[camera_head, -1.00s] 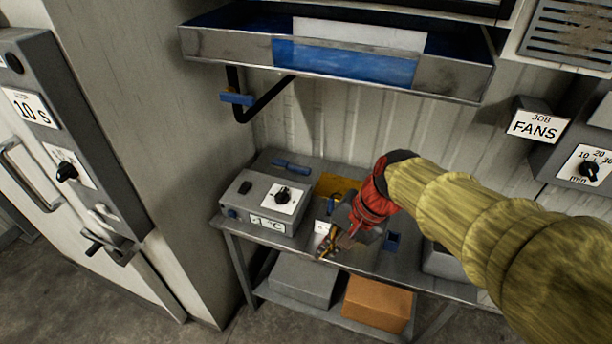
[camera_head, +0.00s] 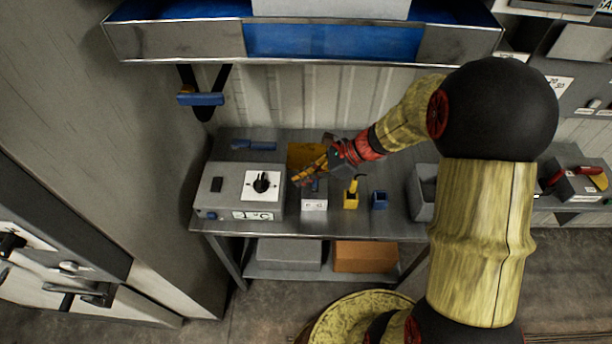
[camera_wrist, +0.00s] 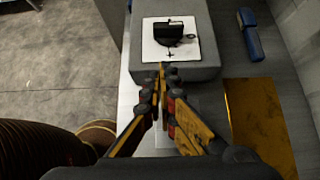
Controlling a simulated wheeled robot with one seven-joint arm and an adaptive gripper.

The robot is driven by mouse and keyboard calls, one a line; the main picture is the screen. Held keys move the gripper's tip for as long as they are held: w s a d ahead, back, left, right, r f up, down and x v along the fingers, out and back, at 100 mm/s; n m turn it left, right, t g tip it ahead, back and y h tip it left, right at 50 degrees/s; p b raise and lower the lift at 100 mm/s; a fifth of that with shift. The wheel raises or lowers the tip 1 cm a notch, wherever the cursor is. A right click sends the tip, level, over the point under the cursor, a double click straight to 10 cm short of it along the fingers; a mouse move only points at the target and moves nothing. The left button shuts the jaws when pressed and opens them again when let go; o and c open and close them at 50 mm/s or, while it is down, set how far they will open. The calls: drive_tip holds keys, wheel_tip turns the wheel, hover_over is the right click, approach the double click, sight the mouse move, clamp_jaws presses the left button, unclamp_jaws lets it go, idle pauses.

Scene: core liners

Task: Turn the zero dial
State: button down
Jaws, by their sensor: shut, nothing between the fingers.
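A grey box-shaped instrument (camera_head: 222,196) sits on the left part of the metal bench. On its top is a white plate with a black dial (camera_head: 261,183). A small display on its front reads about 1 °C (camera_head: 252,215). In the wrist view the black dial (camera_wrist: 168,33) stands on its white plate, with a small plus mark on the near side. My gripper (camera_head: 298,180) is shut and empty, just right of the dial and apart from it. In the wrist view my closed fingertips (camera_wrist: 161,70) point at the plate's near edge.
A small white-labelled block (camera_head: 314,204), a yellow holder (camera_head: 351,198) and a blue cup (camera_head: 379,201) stand right of the instrument. A blue-handled tool (camera_head: 254,146) lies behind it. A metal shelf with a blue panel (camera_head: 333,41) overhangs the bench.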

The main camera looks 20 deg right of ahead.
sight(263, 193)
drive_tip(key=b+x, duration=0.1)
drive_tip(key=x, duration=0.4)
drive_tip(key=shift+a+f, duration=0.2)
drive_tip(key=shift+f, duration=0.1)
drive_tip(key=a, duration=0.1)
drive_tip(key=w+a+b, duration=0.1)
drive_tip(key=a, duration=0.1)
drive_tip(key=shift+w+a, duration=0.25)
drive_tip(key=shift+a, duration=0.2)
drive_tip(key=shift+r, duration=0.1)
drive_tip(key=shift+a, duration=0.15)
